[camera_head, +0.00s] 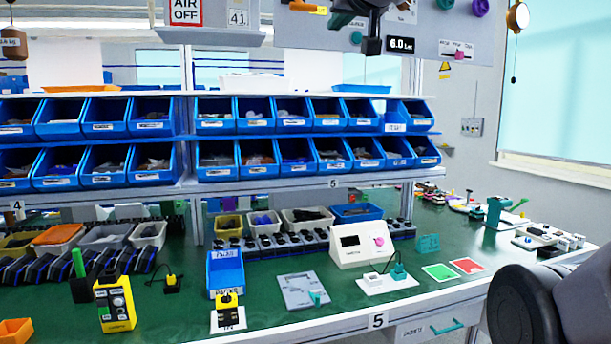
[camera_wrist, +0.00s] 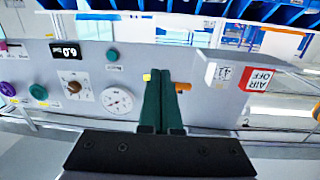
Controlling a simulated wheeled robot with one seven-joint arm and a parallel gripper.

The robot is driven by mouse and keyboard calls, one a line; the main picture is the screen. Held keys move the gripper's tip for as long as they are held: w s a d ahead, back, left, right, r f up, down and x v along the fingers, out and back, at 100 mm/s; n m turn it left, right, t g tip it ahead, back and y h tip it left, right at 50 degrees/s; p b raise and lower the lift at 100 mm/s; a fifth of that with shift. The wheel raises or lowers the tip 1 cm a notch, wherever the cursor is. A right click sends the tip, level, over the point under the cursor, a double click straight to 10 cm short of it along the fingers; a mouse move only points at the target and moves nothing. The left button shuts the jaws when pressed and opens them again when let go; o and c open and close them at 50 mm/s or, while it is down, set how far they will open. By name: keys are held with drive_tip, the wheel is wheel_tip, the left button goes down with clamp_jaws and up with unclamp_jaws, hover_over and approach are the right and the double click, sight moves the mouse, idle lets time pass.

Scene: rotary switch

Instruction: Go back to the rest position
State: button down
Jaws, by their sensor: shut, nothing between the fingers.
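A brown rotary knob (camera_wrist: 73,87) on a white marked plate is to the left, apart from the fingers. A round white gauge (camera_wrist: 117,100) sits between them.
The panel also has a purple knob (camera_wrist: 8,89), green knobs (camera_wrist: 38,91) and a 6.0 display (camera_head: 401,45). An AIR OFF sign (camera_head: 186,11) stands left. Blue bins (camera_head: 215,116) line shelves above the cluttered green bench (camera_head: 262,270). My arm fills the lower right.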

drive_tip(key=d+f+m+g+h, duration=0.3)
drive_tip(key=d+f, duration=0.5)
drive_tip(key=d, duration=0.2)
drive_tip(key=s+d+f+m+g, duration=0.1)
drive_tip(key=s+d+f+g, duration=0.2)
drive_tip(key=f, duration=0.5)
drive_tip(key=s+d+f+m+g+y, duration=0.1)
drive_tip(key=s+d+f+g, duration=0.3)
drive_tip(key=f, duration=0.4)
drive_tip(key=shift+d+f+m+y, duration=0.3)
drive_tip(key=shift+d+f+m, duration=0.1)
drive_tip(key=shift+d+m, duration=0.25)
